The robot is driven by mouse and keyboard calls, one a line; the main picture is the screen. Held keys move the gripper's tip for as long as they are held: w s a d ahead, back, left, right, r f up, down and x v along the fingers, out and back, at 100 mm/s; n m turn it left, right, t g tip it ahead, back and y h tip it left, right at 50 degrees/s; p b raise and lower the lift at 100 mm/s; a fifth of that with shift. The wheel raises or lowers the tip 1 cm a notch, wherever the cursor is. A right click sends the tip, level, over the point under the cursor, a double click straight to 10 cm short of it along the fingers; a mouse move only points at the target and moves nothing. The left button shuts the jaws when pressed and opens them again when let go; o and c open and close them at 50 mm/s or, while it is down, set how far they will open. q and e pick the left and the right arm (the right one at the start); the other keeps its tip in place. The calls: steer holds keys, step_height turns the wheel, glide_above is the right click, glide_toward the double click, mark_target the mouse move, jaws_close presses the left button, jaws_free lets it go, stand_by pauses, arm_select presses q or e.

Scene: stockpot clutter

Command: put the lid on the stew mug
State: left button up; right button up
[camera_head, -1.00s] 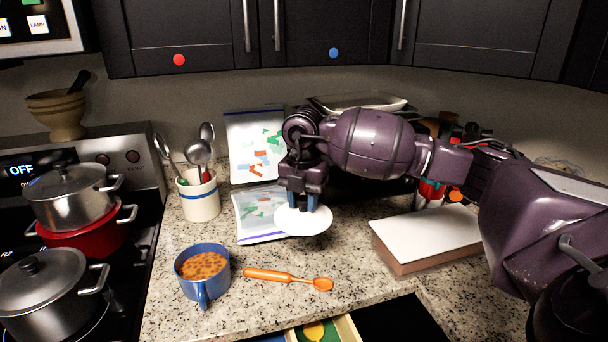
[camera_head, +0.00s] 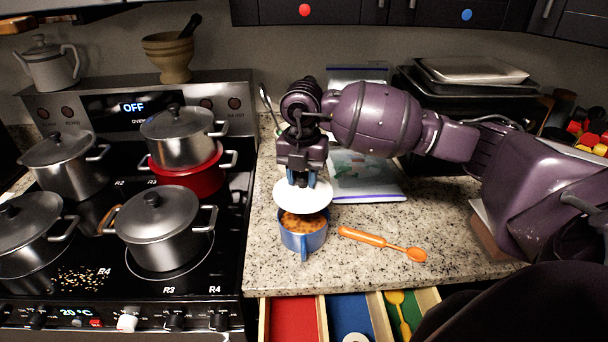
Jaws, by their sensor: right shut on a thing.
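The blue stew mug (camera_head: 303,243) stands on the granite counter with orange-brown stew in it and its handle toward me. My right gripper (camera_head: 302,180) is shut on the white round lid (camera_head: 303,197). It holds the lid just above and behind the mug's opening, slightly tilted. The lid hides the far part of the mug's rim, and I cannot tell whether they touch. My left gripper is not in view.
An orange spoon (camera_head: 383,243) lies right of the mug. The stove with a grey pot (camera_head: 158,228) is at the left. Open drawers (camera_head: 292,318) are below the counter edge. A clear bag (camera_head: 366,178) lies behind.

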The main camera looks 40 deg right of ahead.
steer(key=shift+s+f, duration=0.1)
steer(key=shift+f, duration=0.35)
steer(key=shift+f+b, duration=1.8)
steer(key=shift+f, duration=0.9)
steer(key=o, duration=1)
steer(key=shift+r+p, duration=2.15)
steer(key=shift+r, duration=1.4)
